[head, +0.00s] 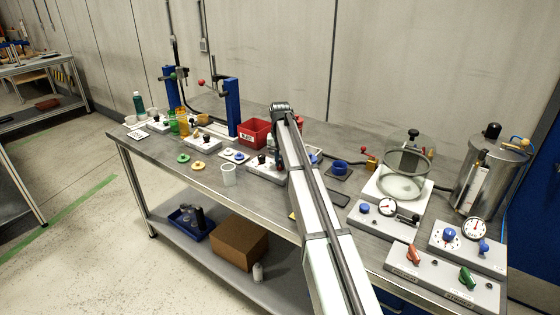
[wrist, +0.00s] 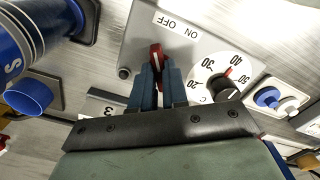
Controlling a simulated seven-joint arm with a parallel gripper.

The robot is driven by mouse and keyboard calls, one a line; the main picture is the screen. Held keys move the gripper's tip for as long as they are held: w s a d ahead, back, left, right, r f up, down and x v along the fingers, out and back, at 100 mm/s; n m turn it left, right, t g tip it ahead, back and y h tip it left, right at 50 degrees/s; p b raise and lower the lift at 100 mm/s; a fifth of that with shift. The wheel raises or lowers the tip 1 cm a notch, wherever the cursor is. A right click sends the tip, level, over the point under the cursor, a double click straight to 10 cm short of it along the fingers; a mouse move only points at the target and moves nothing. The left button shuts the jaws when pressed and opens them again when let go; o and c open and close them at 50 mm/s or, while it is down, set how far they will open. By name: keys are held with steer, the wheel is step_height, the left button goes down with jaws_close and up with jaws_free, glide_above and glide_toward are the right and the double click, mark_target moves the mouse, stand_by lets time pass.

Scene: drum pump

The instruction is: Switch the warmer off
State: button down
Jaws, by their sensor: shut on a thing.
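The warmer's light panel (wrist: 205,60) fills the middle of the wrist view. In the head view the warmer (head: 262,168) is partly behind my arm, and my fingers are hidden.
A blue disc (wrist: 266,97) and a white disc lie close by. A blue cup (wrist: 28,97) stands at the left of the wrist view. A red bin (head: 255,131) stands behind the warmer. Several instrument boxes fill the bench's right end.

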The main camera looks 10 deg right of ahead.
mark_target(280, 163)
steer(key=shift+n, duration=0.3)
steer(key=c, duration=1.1)
jaws_free()
steer(key=shift+c, duration=0.2)
step_height(280, 163, up, 14)
steer(key=shift+a+f, duration=0.1)
